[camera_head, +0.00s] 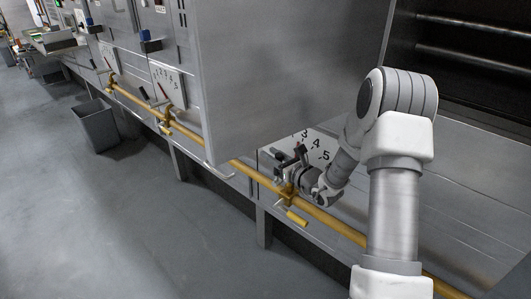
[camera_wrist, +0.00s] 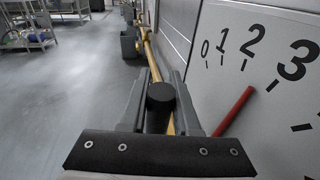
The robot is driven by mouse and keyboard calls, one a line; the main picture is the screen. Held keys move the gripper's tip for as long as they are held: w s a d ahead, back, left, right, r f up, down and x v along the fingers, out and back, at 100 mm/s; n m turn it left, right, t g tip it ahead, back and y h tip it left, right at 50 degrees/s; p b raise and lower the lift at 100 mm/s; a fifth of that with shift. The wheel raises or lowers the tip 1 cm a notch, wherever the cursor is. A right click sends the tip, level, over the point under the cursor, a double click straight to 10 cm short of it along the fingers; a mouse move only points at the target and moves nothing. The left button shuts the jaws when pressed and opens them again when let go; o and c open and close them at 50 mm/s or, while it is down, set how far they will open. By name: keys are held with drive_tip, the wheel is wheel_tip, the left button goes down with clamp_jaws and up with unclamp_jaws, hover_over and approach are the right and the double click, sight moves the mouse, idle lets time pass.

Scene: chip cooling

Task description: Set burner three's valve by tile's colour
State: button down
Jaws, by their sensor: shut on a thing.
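My gripper (camera_head: 284,168) is at the nearest valve on the yellow gas pipe, in front of a white numbered dial plate (camera_head: 322,143). In the wrist view the gripper's two fingers (camera_wrist: 160,100) are shut around a black round-ended handle (camera_wrist: 160,96). A red pointer (camera_wrist: 235,110) lies across the dial plate in the wrist view, its tip between the 2 and 3 marks. The dial's right part is cut off in that view. I cannot make out a coloured tile for this burner.
The yellow pipe (camera_head: 230,162) runs along the stove fronts, with two more dial plates (camera_head: 168,86) farther left. A big steel panel (camera_head: 275,75) stands above my gripper. A grey bin (camera_head: 97,126) stands on the floor; the floor in front is clear.

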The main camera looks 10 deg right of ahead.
drive_tip(key=shift+w+a+f+g+h+p, duration=0.2)
drive_tip(key=shift+w+a+g+h+p, duration=0.15)
drive_tip(key=shift+g+p, duration=0.25)
drive_tip(key=shift+w+a+f+g+h+p, duration=0.25)
drive_tip(key=shift+w+g+h+p, duration=0.1)
drive_tip(key=shift+w+g+p, duration=0.2)
drive_tip(key=shift+s, duration=0.1)
drive_tip(key=c, duration=0.7)
unclamp_jaws()
drive_tip(key=shift+o, duration=0.2)
drive_tip(key=shift+s+r, duration=0.1)
drive_tip(key=p+v, duration=0.2)
drive_tip(key=v, duration=1.5)
drive_tip(key=shift+d+p, duration=0.2)
drive_tip(key=shift+p, duration=0.2)
